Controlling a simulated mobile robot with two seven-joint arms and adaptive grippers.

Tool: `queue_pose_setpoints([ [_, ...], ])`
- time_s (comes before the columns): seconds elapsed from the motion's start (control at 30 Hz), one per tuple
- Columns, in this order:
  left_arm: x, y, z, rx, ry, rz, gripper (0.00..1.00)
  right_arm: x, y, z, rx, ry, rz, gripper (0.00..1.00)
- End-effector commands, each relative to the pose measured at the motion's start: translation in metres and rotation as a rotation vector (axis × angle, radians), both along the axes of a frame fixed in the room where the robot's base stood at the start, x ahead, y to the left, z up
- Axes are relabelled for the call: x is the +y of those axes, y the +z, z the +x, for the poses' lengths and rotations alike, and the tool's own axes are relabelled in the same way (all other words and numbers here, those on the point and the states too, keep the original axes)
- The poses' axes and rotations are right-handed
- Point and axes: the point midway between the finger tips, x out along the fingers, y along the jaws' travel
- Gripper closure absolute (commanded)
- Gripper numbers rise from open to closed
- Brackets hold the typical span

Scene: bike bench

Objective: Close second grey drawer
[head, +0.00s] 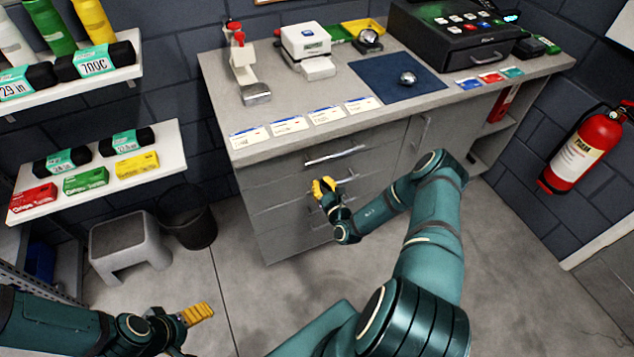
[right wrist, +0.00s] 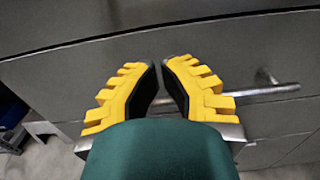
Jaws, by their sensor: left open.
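The grey cabinet's top drawer (head: 282,171) has a bright bar handle (head: 336,156) and looks flush. The second grey drawer (head: 284,194) is just below it; my right gripper covers part of its front, and I cannot tell whether it stands slightly out. My right gripper (head: 322,187) is in front of that drawer. In the right wrist view its yellow fingers (right wrist: 161,62) meet or nearly meet at the tips, with nothing seen between them. A bar handle (right wrist: 275,90) runs behind them. My left gripper (head: 198,314) is open and empty, low at the left, away from the cabinet.
The worktop (head: 222,88) above the drawers holds cards, a blue mat (head: 372,78) and devices. A grey stool (head: 125,240) and a dark bin (head: 188,217) stand left of the cabinet. A fire extinguisher (head: 582,150) hangs at right. The floor before the drawers is clear.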

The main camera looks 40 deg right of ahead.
Motion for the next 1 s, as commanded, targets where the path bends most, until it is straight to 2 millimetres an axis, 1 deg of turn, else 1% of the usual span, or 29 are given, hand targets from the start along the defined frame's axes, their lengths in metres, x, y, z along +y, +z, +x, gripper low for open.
queue_pose_setpoints([
  [0.03, 0.000, 0.002, 0.000, -0.001, 0.001, 0.000, 0.16, -0.002, 0.000, -0.004, 0.001, 0.001, 0.000, 1.00],
  [0.1, 0.000, 0.006, 0.001, -0.003, 0.002, 0.000, 0.16, 0.003, 0.000, -0.023, 0.004, 0.000, 0.003, 1.00],
  [0.3, 0.000, 0.012, 0.004, -0.008, 0.005, 0.002, 0.16, 0.013, 0.000, -0.064, 0.004, 0.001, 0.003, 1.00],
  [0.4, 0.000, 0.014, 0.005, -0.010, 0.007, 0.002, 0.16, 0.017, 0.000, -0.079, 0.002, 0.001, 0.004, 1.00],
  [0.5, 0.001, 0.014, 0.005, -0.011, 0.008, 0.002, 0.16, 0.020, -0.001, -0.091, 0.003, 0.001, 0.002, 1.00],
  [0.63, 0.001, 0.015, 0.005, -0.011, 0.009, 0.002, 0.16, 0.021, -0.001, -0.098, 0.002, 0.002, 0.001, 1.00],
  [0.87, 0.001, 0.015, 0.005, -0.012, 0.009, 0.002, 0.16, 0.022, -0.001, -0.099, 0.002, 0.003, 0.001, 1.00],
  [0.97, 0.001, 0.015, 0.005, -0.012, 0.009, 0.002, 0.16, 0.032, 0.002, -0.095, 0.000, 0.045, 0.006, 1.00],
  [1.0, 0.001, 0.015, 0.005, -0.011, 0.009, 0.002, 0.16, 0.041, 0.005, -0.091, 0.001, 0.088, 0.010, 1.00],
])
